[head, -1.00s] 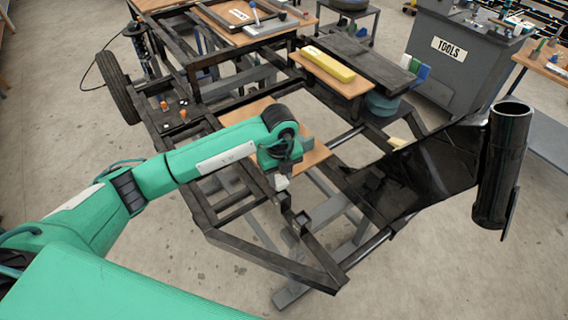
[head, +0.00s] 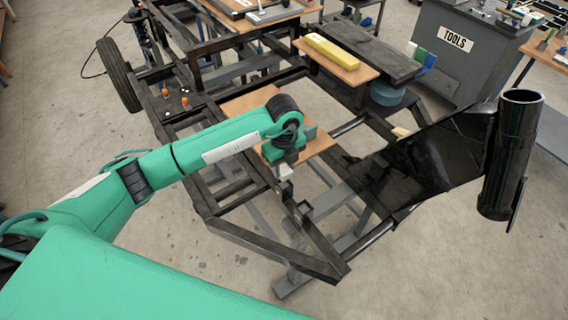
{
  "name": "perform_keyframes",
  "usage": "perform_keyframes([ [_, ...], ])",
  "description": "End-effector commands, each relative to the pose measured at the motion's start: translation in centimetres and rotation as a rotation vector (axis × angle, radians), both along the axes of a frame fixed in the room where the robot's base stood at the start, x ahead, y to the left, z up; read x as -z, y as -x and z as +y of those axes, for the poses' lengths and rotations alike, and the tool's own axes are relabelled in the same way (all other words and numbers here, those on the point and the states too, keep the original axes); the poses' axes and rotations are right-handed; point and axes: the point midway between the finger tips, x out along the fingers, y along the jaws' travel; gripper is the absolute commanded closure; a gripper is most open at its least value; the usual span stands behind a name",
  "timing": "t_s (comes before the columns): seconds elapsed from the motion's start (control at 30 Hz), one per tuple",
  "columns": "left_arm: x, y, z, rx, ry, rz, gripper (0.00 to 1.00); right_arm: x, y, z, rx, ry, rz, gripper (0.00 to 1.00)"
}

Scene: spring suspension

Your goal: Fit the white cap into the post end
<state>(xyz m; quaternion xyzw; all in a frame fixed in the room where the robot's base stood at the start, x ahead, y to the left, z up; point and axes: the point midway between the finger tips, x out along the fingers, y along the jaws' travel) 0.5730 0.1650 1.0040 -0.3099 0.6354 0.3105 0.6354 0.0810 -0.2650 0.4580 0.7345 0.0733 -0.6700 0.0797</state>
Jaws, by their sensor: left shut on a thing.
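My left gripper (head: 285,163) points down over the front of the black frame and is shut on the white cap (head: 286,173). The cap shows as a small pale block under the fingers, mostly covered by them. A short square black post (head: 304,208) stands on the frame, below and slightly right of the cap in the head view. Its upper end looks open. The cap appears above the frame and apart from this post; the exact height gap cannot be told. My right gripper is not in view.
A black vehicle frame (head: 235,231) fills the middle. A wooden board (head: 318,142) lies behind the gripper. A yellow block (head: 332,51) rests on another board. A large black tube (head: 512,150) stands at right, near a grey tools cabinet (head: 455,65). Floor at lower right is clear.

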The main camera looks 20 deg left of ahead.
Motion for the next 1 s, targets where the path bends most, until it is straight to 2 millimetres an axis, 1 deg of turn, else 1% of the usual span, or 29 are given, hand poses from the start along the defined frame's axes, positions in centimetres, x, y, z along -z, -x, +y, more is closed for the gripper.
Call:
perform_keyframes([
  [0.03, 0.4, 0.0, 0.0, 0.000, 0.000, 0.000, 0.87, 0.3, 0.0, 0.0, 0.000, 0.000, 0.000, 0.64],
  [0.6, 3.3, 0.0, 0.0, 0.000, 0.000, 0.000, 0.87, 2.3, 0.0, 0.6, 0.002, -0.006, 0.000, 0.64],
  [0.8, 3.9, 0.0, 0.0, 0.000, 0.000, 0.000, 0.87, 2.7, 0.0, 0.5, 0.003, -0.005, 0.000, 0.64],
  [1.0, 3.9, 0.0, 0.0, 0.000, 0.000, 0.000, 0.87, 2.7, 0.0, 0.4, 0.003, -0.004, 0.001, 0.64],
])
